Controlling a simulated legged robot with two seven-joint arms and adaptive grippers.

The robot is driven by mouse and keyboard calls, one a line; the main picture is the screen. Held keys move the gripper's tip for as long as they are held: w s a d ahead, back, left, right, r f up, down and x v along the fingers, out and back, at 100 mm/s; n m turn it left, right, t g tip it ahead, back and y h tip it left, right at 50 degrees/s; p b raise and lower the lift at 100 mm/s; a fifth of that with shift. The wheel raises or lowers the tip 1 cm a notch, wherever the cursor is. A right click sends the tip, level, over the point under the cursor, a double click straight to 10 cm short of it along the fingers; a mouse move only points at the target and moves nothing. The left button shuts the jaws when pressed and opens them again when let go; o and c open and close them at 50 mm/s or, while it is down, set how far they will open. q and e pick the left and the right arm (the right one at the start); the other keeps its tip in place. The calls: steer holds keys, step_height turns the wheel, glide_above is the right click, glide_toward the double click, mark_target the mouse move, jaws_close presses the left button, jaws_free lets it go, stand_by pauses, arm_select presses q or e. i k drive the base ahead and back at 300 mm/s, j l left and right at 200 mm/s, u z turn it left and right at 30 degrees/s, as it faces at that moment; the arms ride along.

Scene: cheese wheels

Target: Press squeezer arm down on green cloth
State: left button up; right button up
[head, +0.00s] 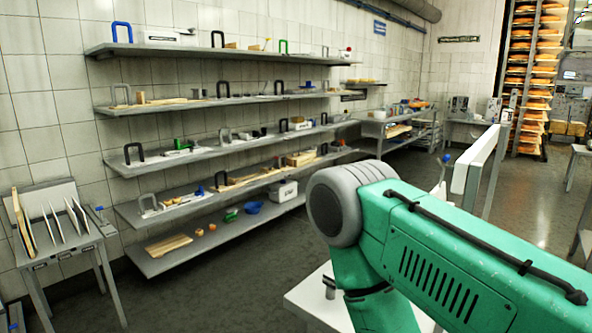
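No squeezer arm and no green cloth can be made out in the head view. A large green arm link with a grey joint fills the lower right and hides what is behind it; it appears to be mine. Neither of my gripper's fingers shows in the picture.
Several grey wall shelves (215,148) with small tools and boxes run along the tiled wall. A small table (60,250) with upright boards stands at the left. A white surface (308,300) shows partly behind the green link. A tall rack of cheese wheels (533,80) stands far right. Dark floor between is clear.

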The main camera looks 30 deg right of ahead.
mark_target(439, 191)
steer(key=i+j+u, duration=0.15)
steer(key=i+u, duration=0.25)
steer(key=i, duration=0.25)
steer(key=i+u, duration=0.35)
steer(key=i, duration=0.35)
steer(key=i+l+z, duration=0.1)
steer(key=i+z, duration=0.9)
steer(key=i+j+z, duration=0.35)
steer(key=i+z, duration=0.15)
steer(key=i+l+z, duration=0.25)
steer(key=i+z, duration=0.2)
steer(key=i+l+z, duration=0.1)
steer(key=i+z, duration=0.35)
steer(key=i+j+z, duration=0.1)
steer(key=i+z, duration=0.65)
steer(key=i, duration=0.35)
steer(key=i+j+z, duration=0.1)
steer(key=i+z, duration=0.15)
steer(key=i, duration=0.35)
steer(key=i+j+z, duration=0.25)
steer(key=i, duration=0.3)
